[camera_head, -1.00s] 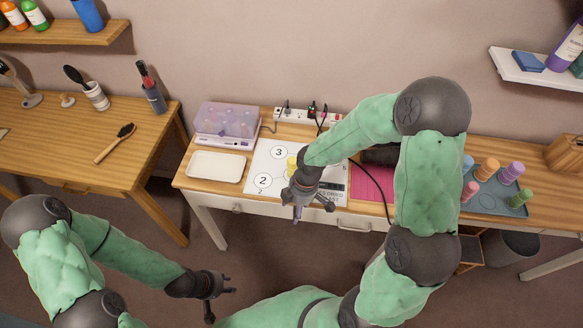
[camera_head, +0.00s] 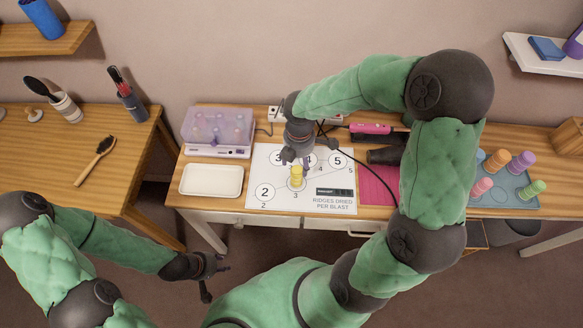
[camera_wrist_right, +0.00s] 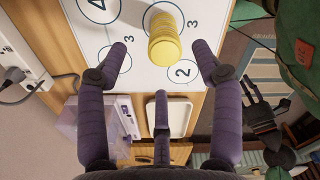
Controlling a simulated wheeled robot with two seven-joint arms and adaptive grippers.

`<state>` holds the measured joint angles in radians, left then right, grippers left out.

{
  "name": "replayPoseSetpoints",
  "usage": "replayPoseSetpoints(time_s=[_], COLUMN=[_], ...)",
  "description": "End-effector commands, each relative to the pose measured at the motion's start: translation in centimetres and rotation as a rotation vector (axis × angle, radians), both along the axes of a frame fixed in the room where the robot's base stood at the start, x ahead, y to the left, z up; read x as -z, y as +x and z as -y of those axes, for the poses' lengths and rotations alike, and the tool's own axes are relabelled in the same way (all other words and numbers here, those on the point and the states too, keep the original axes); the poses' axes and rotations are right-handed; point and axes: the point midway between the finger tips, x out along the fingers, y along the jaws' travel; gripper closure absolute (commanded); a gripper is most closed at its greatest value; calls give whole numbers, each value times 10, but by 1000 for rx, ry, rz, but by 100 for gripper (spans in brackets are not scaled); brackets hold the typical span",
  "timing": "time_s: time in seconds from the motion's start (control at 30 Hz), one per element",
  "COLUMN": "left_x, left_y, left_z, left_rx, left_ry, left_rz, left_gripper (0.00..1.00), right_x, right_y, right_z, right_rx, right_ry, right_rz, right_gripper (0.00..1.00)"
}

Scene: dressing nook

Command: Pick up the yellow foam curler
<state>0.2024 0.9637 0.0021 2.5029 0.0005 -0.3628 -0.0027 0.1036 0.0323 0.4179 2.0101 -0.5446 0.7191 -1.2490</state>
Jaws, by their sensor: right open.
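The yellow foam curler (camera_head: 297,176) stands on a printed white sheet (camera_head: 335,195) on the white-fronted table, near the lower circle marked 3. In the right wrist view the curler (camera_wrist_right: 165,38) shows just beyond the fingertips, between the two outer fingers and apart from them. My right gripper (camera_head: 297,158) is open and empty, behind and above the curler in the head view. Its three purple fingers (camera_wrist_right: 161,62) are spread in the wrist view. My left gripper (camera_head: 216,279) is open and empty, low in front of the table.
A white tray (camera_head: 211,193) and a purple-lidded case (camera_head: 217,128) lie left of the sheet. A pink mat (camera_head: 378,187), a dark dryer-like object (camera_head: 385,156) and a cable lie right of it. A grey-blue tray (camera_head: 510,203) with several coloured curlers stands further right.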

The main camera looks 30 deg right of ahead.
Motion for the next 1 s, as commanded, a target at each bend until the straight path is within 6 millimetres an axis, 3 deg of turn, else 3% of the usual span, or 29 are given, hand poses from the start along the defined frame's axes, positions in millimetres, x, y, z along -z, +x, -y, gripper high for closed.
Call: replayPoseSetpoints(time_s=[0.3,0.53,0.83,1.0], left_x=[18,24,46,46], left_y=[-1,-1,-1,-1], left_z=[0,0,0,0], left_rx=[1,0,0,0], left_ry=[0,0,0,0], left_rz=[-2,-1,-1,-1], left_gripper=[67,67,67,67], right_x=[47,60,100,103], right_y=[-1,0,1,1], right_z=[0,-1,-4,-4], right_rx=[1,1,1,0], right_ry=[0,1,2,2], right_rz=[-3,-2,-2,0], right_gripper=[34,34,34,34])
